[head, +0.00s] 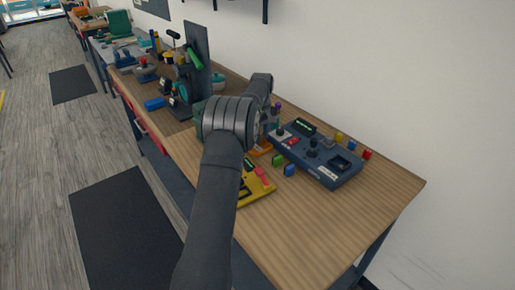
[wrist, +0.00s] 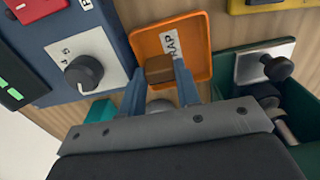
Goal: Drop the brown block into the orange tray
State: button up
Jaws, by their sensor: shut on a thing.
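In the wrist view, the brown block (wrist: 159,69) is held between the two fingertips of my gripper (wrist: 160,78). The orange tray (wrist: 194,27) lies behind the block in this view, so the block appears over its lower left part. A white label ending in "RAP" is on the tray floor, partly covered by the block and a finger. I cannot tell the height of the block above the tray. In the head view, my arm hides the fingertips and the block, and only a bit of the orange tray (head: 263,150) shows.
A blue control panel (head: 325,168) with knobs stands right of the tray in the head view. A yellow panel (head: 256,190) is near the front edge. A dark green bin (wrist: 228,63) borders the tray in the wrist view. Small coloured blocks lie around. The bench's right end is clear.

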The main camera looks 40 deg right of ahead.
jog(key=shift+f, duration=0.15)
jog(key=o, duration=1)
jog(key=shift+d, duration=0.1)
jog(key=r, duration=1.7)
jog(key=shift+a+r, duration=0.2)
jog(key=shift+r, duration=0.05)
jog(key=shift+f, duration=0.1)
notch_tip(320, 180, down, 16)
jog(key=shift+d+f, duration=0.1)
